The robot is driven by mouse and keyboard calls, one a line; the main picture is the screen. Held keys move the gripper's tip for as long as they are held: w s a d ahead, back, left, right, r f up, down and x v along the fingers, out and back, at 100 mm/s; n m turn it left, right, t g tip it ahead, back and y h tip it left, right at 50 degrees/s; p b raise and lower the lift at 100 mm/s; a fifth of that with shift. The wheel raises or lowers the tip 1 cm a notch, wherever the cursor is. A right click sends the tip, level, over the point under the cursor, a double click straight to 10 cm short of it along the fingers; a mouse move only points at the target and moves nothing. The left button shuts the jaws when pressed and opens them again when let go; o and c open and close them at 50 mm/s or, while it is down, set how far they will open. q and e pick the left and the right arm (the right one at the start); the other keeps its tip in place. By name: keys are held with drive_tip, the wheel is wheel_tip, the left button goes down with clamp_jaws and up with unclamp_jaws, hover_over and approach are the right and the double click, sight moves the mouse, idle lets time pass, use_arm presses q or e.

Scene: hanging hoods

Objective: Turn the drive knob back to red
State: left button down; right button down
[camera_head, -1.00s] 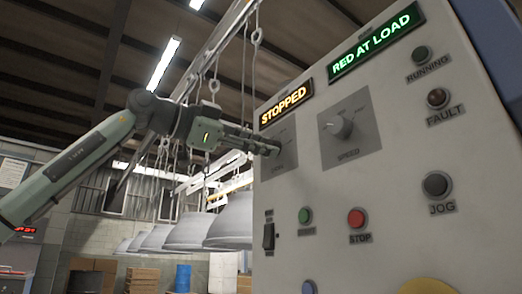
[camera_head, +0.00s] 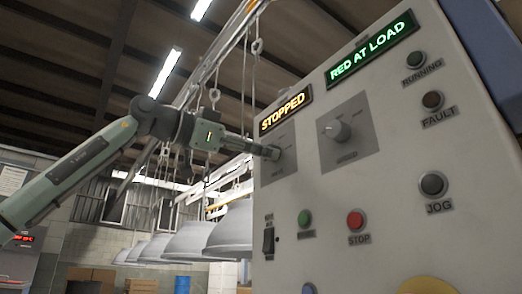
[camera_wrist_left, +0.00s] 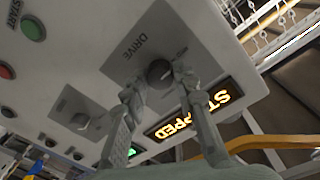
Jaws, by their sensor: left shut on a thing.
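The drive knob (camera_head: 270,152) is a small round grey knob on a darker plate at the panel's left edge, below the lit amber STOPPED sign (camera_head: 286,110). My left gripper (camera_head: 262,153) reaches it from the left and is shut on it. In the left wrist view the drive knob (camera_wrist_left: 160,72) sits between the two fingertips (camera_wrist_left: 157,84), beside the upside-down DRIVE label (camera_wrist_left: 134,47). The fingers cover part of the knob, and I cannot tell which mark it points to. A green RED AT LOAD sign (camera_head: 371,47) is lit. My right gripper is not in view.
The speed knob (camera_head: 337,131) is close right of the drive knob. Below are a switch (camera_head: 268,240), a green button (camera_head: 304,217) and a red STOP button (camera_head: 356,218). Grey hoods (camera_head: 185,240) hang from an overhead rail behind the arm.

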use_arm(q)
drive_tip(key=c, duration=1.2)
unclamp_jaws()
drive_tip(key=v, duration=1.2)
drive_tip(key=shift+a, duration=0.1)
drive_tip(key=shift+w, duration=0.1)
